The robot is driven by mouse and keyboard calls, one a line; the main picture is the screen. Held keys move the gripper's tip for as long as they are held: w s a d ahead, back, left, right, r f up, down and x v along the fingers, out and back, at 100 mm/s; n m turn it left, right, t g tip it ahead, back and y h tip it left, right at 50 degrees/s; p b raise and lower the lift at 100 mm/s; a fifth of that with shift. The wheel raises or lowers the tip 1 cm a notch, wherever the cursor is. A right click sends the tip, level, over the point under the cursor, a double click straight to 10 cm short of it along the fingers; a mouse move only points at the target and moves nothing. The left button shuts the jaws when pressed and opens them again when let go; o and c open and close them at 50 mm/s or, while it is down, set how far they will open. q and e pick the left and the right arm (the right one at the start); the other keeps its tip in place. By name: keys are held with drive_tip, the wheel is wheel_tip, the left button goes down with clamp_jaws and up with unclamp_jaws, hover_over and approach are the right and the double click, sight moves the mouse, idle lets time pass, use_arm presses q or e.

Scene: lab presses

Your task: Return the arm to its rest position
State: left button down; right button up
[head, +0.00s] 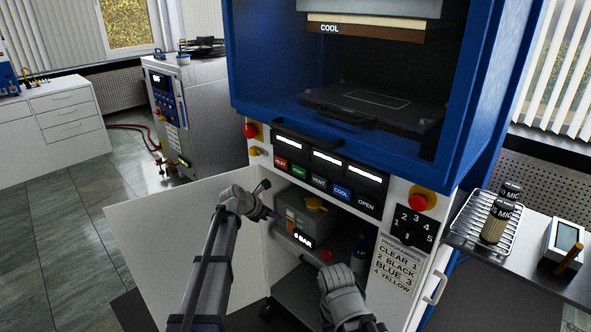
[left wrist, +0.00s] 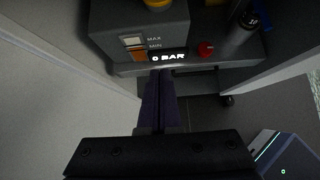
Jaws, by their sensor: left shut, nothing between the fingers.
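My left gripper (head: 274,214) is in front of the open lower cabinet of the blue and white press, near a grey unit (head: 290,222) with a yellow cap and a "0 BAR" display. In the left wrist view its dark fingers (left wrist: 161,80) are together with nothing between them, pointing at the unit's lower front edge. From this view I cannot tell whether they touch it. My right arm (head: 345,295) comes up from the bottom of the head view; its gripper fingers do not show.
The white cabinet door (head: 175,225) stands open left of my left arm. A red knob (left wrist: 206,49) is right of the display. A side table on the right bears a wire rack (head: 470,222), dark-capped jars (head: 497,220) and a small screen device (head: 565,240). Floor is clear at left.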

use_arm(q)
drive_tip(key=s+d+f+m+g+y, duration=0.1)
drive_tip(key=s+d+f+m+g, duration=0.15)
drive_tip(key=s+d+m, duration=0.45)
drive_tip(key=s+d+f+m+g+y, duration=0.2)
drive_tip(key=s+d+f+m, duration=0.1)
drive_tip(key=s+m, duration=0.9)
drive_tip(key=s+a+m+g+y, duration=0.1)
drive_tip(key=s+m+g+y, duration=0.25)
drive_tip(key=s+m, duration=1.3)
wheel_tip(320, 180, up, 15)
drive_tip(key=s+n+p, duration=0.2)
drive_tip(key=n+p, duration=0.1)
drive_tip(key=p, duration=1.3)
drive_tip(key=shift+s+r+t, duration=0.15)
drive_tip(key=shift+s+t, duration=0.2)
drive_tip(key=shift+t, duration=0.05)
drive_tip(key=shift+n, duration=0.25)
